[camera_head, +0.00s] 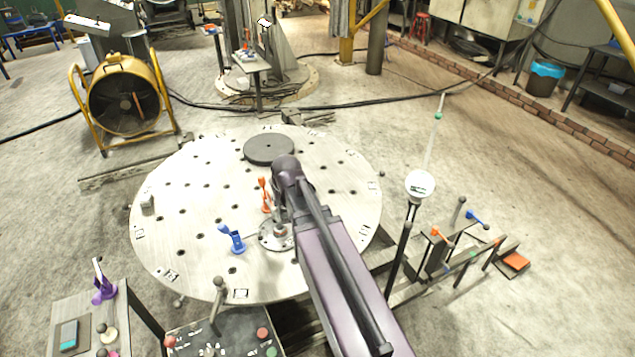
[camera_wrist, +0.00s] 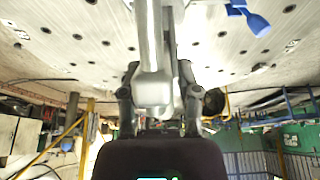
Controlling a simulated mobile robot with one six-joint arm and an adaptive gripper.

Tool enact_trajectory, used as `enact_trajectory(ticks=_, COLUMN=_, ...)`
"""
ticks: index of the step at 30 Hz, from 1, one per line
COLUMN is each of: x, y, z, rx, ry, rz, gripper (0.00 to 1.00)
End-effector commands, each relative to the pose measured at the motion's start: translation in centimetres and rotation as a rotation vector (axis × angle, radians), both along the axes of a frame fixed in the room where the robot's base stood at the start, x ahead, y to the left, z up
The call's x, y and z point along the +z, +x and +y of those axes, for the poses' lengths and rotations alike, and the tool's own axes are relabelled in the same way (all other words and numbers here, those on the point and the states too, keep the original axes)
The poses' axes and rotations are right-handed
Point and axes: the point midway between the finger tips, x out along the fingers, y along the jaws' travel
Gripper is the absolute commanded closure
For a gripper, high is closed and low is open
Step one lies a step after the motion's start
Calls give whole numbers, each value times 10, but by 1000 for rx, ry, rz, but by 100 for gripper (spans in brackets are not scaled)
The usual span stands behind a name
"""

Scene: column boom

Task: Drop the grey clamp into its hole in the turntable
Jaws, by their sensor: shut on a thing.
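My gripper (camera_wrist: 158,75) is shut on the grey clamp (camera_wrist: 152,45), its two dark fingers on either side of it in the wrist view. The clamp's pale grey body extends up in that view, across the turntable (camera_wrist: 75,20). In the head view my arm covers most of the gripper and clamp, near the middle of the round, pale turntable (camera_head: 175,250). The turntable has several dark holes; I cannot tell which is the clamp's, or whether the clamp touches the plate.
A blue clamp (camera_head: 233,239) and an orange clamp (camera_head: 265,194) stand on the turntable close to my arm. A dark disc (camera_head: 268,149) lies at its back. A post with a white round head (camera_head: 420,185) stands right of my arm. The turntable's left part is mostly clear.

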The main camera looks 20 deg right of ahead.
Motion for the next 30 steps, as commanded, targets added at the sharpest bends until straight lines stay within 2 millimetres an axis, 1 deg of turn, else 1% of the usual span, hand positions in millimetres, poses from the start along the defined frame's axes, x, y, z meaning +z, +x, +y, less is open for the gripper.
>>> enact_trajectory(ticks=8, x=0, y=1, z=11, rx=14, ry=1, rz=-1, gripper=100)
enact_trajectory(ticks=14, x=-4, y=6, z=8, rx=-24, ry=0, rz=0, gripper=100)
enact_trajectory(ticks=20, x=-14, y=20, z=-7, rx=-155, ry=-1, rz=1, gripper=100)
enact_trajectory(ticks=26, x=-28, y=41, z=-34, rx=-375, ry=-1, rz=3, gripper=100)
enact_trajectory(ticks=30, x=-39, y=55, z=-56, rx=-551, ry=0, rz=3, gripper=100)
